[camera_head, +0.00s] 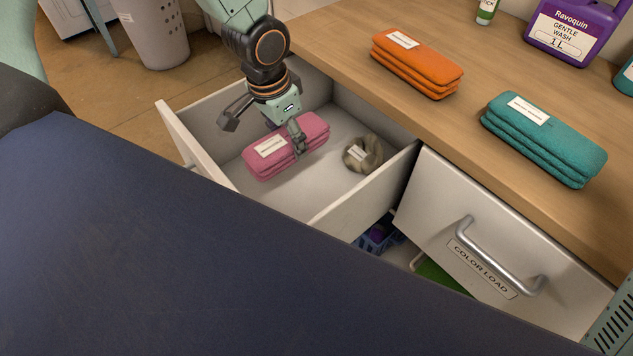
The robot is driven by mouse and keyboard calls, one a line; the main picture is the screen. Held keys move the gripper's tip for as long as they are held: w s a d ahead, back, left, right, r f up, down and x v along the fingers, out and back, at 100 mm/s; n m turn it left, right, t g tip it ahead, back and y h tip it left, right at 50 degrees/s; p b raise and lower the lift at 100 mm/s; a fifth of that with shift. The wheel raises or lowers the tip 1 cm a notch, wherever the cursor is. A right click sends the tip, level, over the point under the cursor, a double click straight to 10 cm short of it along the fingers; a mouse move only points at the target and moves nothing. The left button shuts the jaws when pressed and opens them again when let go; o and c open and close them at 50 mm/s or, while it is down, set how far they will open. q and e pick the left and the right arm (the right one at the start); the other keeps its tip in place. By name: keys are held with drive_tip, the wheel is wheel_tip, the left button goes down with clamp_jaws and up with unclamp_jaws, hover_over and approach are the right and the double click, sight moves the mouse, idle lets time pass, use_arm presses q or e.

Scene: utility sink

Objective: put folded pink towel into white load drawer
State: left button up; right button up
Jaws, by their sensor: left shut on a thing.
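The folded pink towel (311,128) is inside the open white drawer (367,198), in its left-middle part. It has a pale label on top. I cannot tell if its underside rests on the drawer floor or hangs just above it. My left gripper (264,135) reaches down into the drawer from above and is shut on the pink towel. One finger shows against the towel's near side; the other finger's contact is unclear. The drawer's front label is not visible. My right gripper is not in view.
A grey-brown rolled cloth (375,155) lies in the drawer, right of the towel. A closed drawer (440,200) marked COLOR LOAD is to the right. Orange (420,65) and teal (550,140) folded towels and a purple bottle (565,30) stand on the wooden counter (465,115).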

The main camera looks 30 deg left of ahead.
use_arm(q)
drive_tip(key=f+b, duration=0.1)
drive_tip(key=f, duration=0.2)
drive_tip(key=shift+w+a+b, duration=0.15)
drive_tip(key=shift+w+b, duration=0.2)
drive_tip(key=shift+a+f+b, duration=0.2)
drive_tip(key=shift+f+b, duration=0.1)
drive_tip(key=shift+f, duration=0.1)
drive_tip(key=shift+s+d, duration=0.1)
drive_tip(key=shift+s, duration=0.1)
drive_tip(key=shift+d+f+b, duration=0.15)
drive_tip(key=shift+f+b, duration=0.15)
drive_tip(key=shift+b, duration=0.05)
drive_tip(key=b, duration=0.3)
hover_over(295, 188)
drive_tip(key=f, duration=0.5)
drive_tip(key=shift+s+a+f, duration=0.2)
drive_tip(key=shift+s+f, duration=0.15)
drive_tip(key=shift+f, duration=0.05)
drive_tip(key=shift+d+f, duration=0.15)
drive_tip(key=shift+f, duration=0.4)
wheel_tip(295, 188, down, 2)
drive_tip(key=shift+f+b, duration=0.15)
drive_tip(key=shift+b, duration=0.65)
drive_tip(key=shift+f, duration=0.25)
drive_tip(key=shift+r, duration=0.1)
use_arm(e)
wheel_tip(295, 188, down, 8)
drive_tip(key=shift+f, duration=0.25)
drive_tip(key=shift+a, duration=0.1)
